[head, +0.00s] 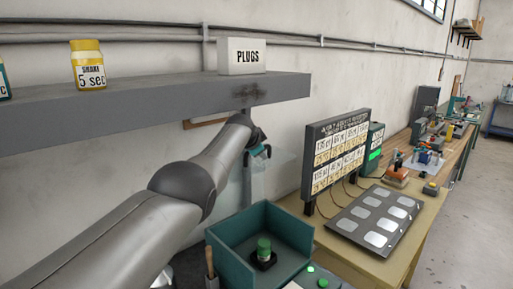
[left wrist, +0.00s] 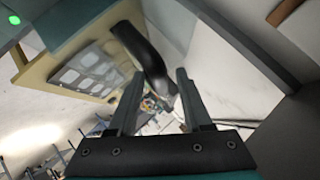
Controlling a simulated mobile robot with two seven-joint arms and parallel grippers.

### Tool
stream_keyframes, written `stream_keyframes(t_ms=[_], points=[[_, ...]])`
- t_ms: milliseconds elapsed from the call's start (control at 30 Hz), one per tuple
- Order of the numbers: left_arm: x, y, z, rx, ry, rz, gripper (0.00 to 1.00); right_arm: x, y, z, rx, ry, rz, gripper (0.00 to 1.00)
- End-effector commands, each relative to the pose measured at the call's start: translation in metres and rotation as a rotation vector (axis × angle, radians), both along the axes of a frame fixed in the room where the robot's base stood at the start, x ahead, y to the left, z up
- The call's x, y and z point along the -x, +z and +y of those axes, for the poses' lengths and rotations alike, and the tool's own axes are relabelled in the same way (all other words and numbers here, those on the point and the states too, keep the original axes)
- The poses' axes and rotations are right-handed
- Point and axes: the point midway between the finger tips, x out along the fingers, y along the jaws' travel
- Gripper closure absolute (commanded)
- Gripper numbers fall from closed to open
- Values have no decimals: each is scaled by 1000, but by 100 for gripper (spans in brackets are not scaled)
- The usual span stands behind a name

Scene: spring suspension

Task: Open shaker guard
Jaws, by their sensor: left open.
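A pale, see-through panel (head: 283,172), which looks like the shaker guard, stands against the wall behind the teal bin. The shaker itself is hard to make out. My left gripper (head: 260,153) is under the shelf's right end, at the upper left part of the panel. In the left wrist view my left gripper (left wrist: 158,100) has its two fingers apart, with nothing visible held between them. I cannot tell whether it touches the panel. My right gripper is in neither view.
A grey shelf (head: 150,103) carries a yellow-capped bottle (head: 88,66) and a PLUGS box (head: 242,57) above my arm. A sign board (head: 338,150) and a tray plate (head: 376,221) are to the right.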

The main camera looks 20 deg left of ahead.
Motion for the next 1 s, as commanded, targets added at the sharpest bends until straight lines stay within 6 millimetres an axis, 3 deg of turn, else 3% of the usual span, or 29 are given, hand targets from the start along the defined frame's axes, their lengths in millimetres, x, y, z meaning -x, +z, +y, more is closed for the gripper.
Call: stream_keyframes(t_ms=[533,1000], points=[[12,10,0,1,3,-3,50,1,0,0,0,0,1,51],[38,25,-5,-1,0,-2,50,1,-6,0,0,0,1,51]])
